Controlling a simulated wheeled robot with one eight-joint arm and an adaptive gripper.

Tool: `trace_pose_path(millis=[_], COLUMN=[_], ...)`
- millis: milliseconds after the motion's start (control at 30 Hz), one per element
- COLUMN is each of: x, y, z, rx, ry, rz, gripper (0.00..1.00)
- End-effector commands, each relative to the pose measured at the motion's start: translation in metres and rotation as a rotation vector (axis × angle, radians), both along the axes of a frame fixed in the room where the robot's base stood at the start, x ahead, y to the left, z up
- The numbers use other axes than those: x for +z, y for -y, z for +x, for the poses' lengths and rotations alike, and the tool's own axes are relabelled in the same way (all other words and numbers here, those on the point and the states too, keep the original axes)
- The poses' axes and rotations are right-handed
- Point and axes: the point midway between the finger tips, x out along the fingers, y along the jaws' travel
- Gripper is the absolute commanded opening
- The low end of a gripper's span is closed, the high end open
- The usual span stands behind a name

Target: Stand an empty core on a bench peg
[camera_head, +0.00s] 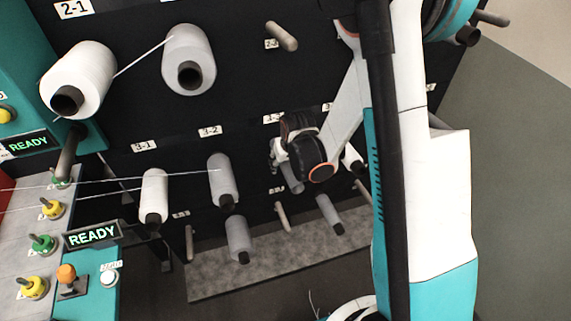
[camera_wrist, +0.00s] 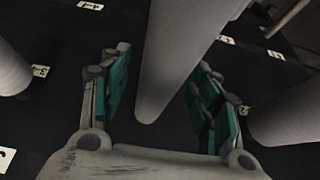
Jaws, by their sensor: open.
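My gripper (camera_head: 284,172) is open beside the dark board in the head view, and its wrist partly hides what is in front of it. A grey, slim core (camera_head: 292,181) shows just below it. In the wrist view, a smooth grey core (camera_wrist: 165,70) stands between the spread fingers of my gripper (camera_wrist: 163,62), with dark gaps visible near both fingers. Bare bench pegs (camera_head: 284,217) and (camera_head: 190,243) rise at the grey bench (camera_head: 215,287). Grey cores (camera_head: 238,240) and (camera_head: 329,213) are at the bench too, apparently on pegs.
White yarn packages (camera_head: 84,75) and (camera_head: 190,60) hang on the upper board; slimmer ones (camera_head: 154,195) and (camera_head: 223,182) hang below, with threads running left. A control panel (camera_head: 95,290) is at lower left. Cylinders (camera_wrist: 8,70) and (camera_wrist: 290,115) flank my fingers.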

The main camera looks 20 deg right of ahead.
Motion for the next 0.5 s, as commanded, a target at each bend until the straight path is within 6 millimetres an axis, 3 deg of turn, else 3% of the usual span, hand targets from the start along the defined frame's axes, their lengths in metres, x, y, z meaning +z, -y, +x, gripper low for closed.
trace_pose_path(millis=[67, 267, 500], x=[0.0002, 0.0002, 0.0002], y=[0.0000, 0.0000, 0.0000], z=[-0.0001, -0.0001, -0.0009], rx=[0.000, 0.000, 0.000], ry=[0.000, 0.000, 0.000], rz=[0.000, 0.000, 0.000], gripper=[0.52, 0.07, 0.05])
